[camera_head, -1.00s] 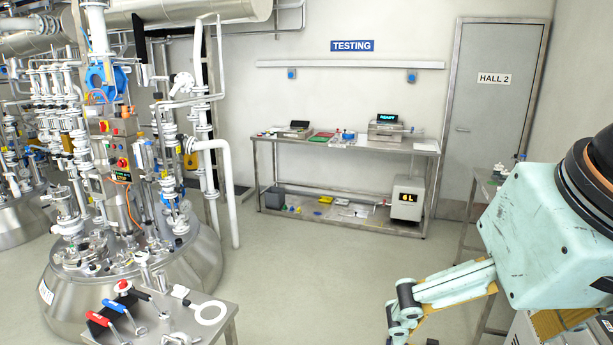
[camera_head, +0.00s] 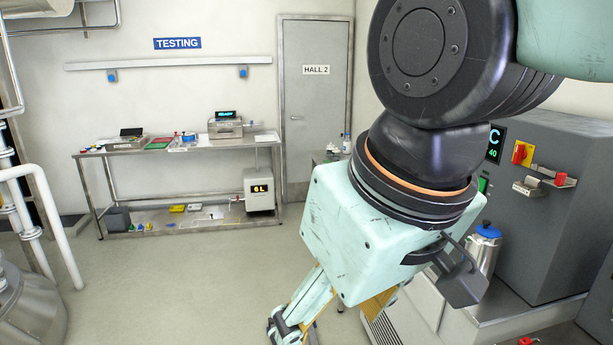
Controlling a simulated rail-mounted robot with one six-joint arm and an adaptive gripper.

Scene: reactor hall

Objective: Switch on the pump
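My gripper (camera_head: 318,312) hangs at the bottom centre of the head view, below a pale green wrist block. One jointed finger points down to the left, and the fingertips are cut off or hidden, so its opening is unclear. No unit in view is labelled as a pump. A dark grey cabinet (camera_head: 555,215) at the right has a lit display (camera_head: 495,143) reading "C" and "40", partly hidden by my arm. It carries a red switch on a yellow plate (camera_head: 522,153) and a green-lit element (camera_head: 484,185). My gripper is left of this cabinet, apart from it.
A steel can with a blue lid (camera_head: 485,245) stands before the cabinet, partly behind my arm. A testing bench (camera_head: 180,152) holds instruments at the back; a "6 L" box (camera_head: 259,190) sits on its lower shelf. A steel vessel (camera_head: 30,310) is at lower left. Middle floor is clear.

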